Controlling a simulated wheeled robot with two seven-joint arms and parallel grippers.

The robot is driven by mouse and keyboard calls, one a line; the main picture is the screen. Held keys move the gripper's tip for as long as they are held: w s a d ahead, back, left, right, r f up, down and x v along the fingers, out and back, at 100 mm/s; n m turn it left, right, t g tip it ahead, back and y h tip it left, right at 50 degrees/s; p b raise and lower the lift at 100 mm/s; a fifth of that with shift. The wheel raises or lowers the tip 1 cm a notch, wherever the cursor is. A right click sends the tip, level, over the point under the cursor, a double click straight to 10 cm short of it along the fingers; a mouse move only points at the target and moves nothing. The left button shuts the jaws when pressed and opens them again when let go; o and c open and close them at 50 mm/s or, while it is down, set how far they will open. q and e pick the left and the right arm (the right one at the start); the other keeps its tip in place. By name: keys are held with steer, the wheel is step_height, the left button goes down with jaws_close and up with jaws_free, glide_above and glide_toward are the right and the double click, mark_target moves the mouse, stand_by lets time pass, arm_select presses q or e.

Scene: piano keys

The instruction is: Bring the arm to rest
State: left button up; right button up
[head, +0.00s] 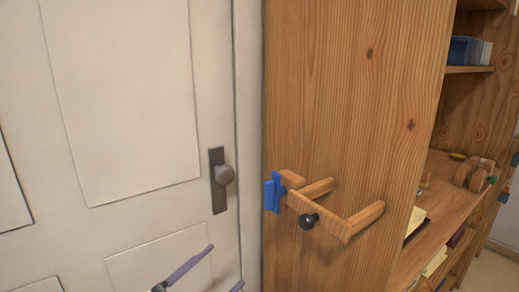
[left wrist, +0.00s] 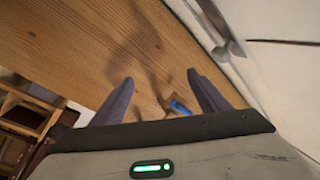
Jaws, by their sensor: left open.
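My left gripper (head: 227,264) is low in the head view, in front of the white door, with only its two purple-grey fingers showing. The fingers are spread apart with nothing visible between them. In the left wrist view the open gripper (left wrist: 160,78) points at a wooden panel. A small blue piece (left wrist: 178,106) shows beyond the fingers, near the right one; I cannot tell how far off it is. In the head view a blue piece (head: 272,192) sits on a wooden peg bracket (head: 320,208), up and right of the gripper. My right gripper is not in view.
A white door (head: 120,100) with a dark handle plate (head: 217,195) fills the left. The wooden cabinet side (head: 340,90) stands beside it, with the bracket and its black knob (head: 308,221) sticking out. Shelves (head: 440,195) with small items are at the right.

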arm_select(q)
steer(key=s+a+f+n+g+y, duration=0.15)
steer(key=s+f+n+y, duration=0.3)
steer(key=f, duration=0.45)
steer(key=s+a+f+n+y, duration=0.3)
steer(key=s+f+n, duration=0.2)
steer(key=f, duration=0.3)
steer(key=s+a+f+n+g+y, duration=0.1)
steer(key=s+f+n+g, duration=0.1)
steer(key=s+f, duration=0.4)
steer(key=s+a+f+n+g+y, duration=0.1)
steer(key=s+a+f+n+g, duration=0.1)
steer(key=s+f, duration=0.4)
steer(key=s+g, duration=0.1)
steer(key=s, duration=0.3)
steer(key=shift+s+f+g+y, duration=0.15)
steer(key=shift+f+g+y, duration=0.15)
steer(key=shift+g+y, duration=0.05)
steer(key=shift+c, duration=0.2)
